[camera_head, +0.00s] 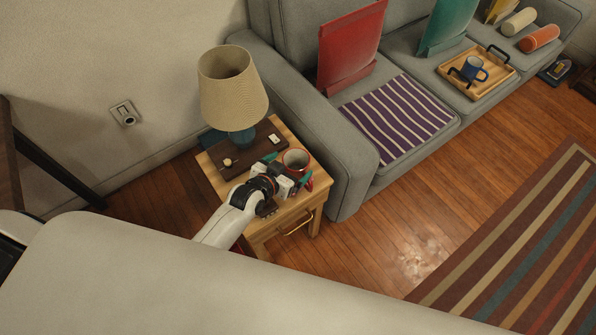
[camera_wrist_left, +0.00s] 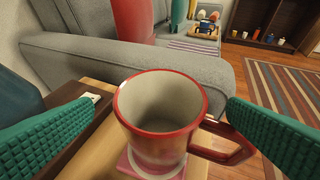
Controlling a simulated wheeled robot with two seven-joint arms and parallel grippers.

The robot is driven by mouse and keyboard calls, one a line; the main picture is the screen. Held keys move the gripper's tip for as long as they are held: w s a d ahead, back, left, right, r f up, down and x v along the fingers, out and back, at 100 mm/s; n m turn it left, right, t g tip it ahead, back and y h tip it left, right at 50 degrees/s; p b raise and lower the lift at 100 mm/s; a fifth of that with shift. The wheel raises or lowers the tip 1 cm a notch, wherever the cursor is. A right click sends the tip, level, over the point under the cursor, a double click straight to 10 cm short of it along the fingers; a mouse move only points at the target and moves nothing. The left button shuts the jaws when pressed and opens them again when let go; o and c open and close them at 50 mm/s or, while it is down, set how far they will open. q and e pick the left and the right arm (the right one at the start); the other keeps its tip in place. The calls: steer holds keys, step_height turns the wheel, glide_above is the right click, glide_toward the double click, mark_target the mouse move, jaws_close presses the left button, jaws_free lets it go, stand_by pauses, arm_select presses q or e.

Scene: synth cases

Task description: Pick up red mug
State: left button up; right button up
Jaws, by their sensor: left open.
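The red mug (camera_head: 295,159) stands upright on the wooden side table (camera_head: 214,159), to the right of the lamp. My left gripper (camera_head: 290,172) reaches over the table beside the mug. In the left wrist view the mug (camera_wrist_left: 160,112) is between the two green fingers, its pale empty inside showing and its handle to the right, close to the right finger. The gripper is open, with a gap visible at the left finger. A pinkish item lies under the mug. My right gripper is not in view.
The grey sofa (camera_head: 300,120) is close behind and right. A blue mug (camera_head: 474,68) sits on a wooden tray (camera_head: 456,84) on the sofa. Open floor lies to the right.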

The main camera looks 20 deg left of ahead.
mark_target(303, 156)
arm_select(q)
steer(key=x, duration=0.3)
steer(key=shift+w, duration=0.15)
steer(key=shift+c, duration=0.4)
steer(key=c, duration=1.5)
